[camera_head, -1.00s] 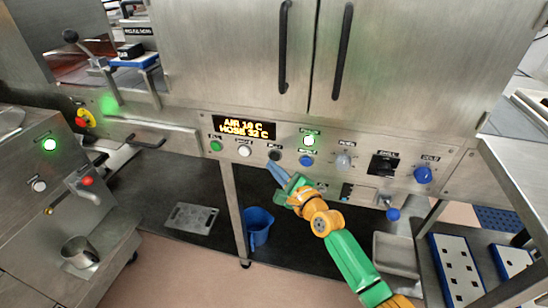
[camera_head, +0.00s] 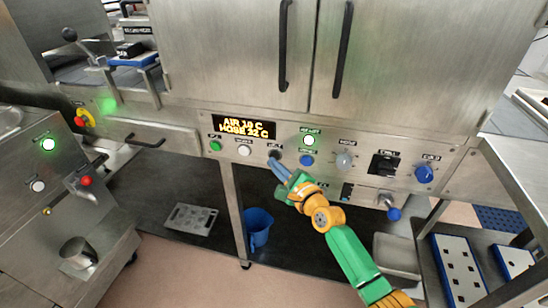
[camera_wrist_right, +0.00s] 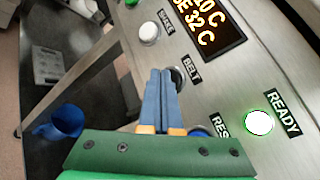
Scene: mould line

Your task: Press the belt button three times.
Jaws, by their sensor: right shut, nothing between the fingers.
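The belt button (camera_wrist_right: 178,76) is a dark round button on the steel panel, beside the label "BELT" in the right wrist view. My right gripper (camera_wrist_right: 162,74) is shut and empty, with its blue fingertips at the button and covering part of it. In the head view my right gripper (camera_head: 275,161) reaches up to the panel at the same button, whose face is mostly hidden behind the fingertips. Whether the tips push the button in cannot be told. My left gripper is not in view.
A white button (camera_head: 245,151) sits left of the belt button and a blue button (camera_head: 306,160) right of it. The green ready lamp (camera_head: 309,141) is lit. The display (camera_head: 244,127) reads air and hose temperatures. A blue jug (camera_head: 257,228) stands below.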

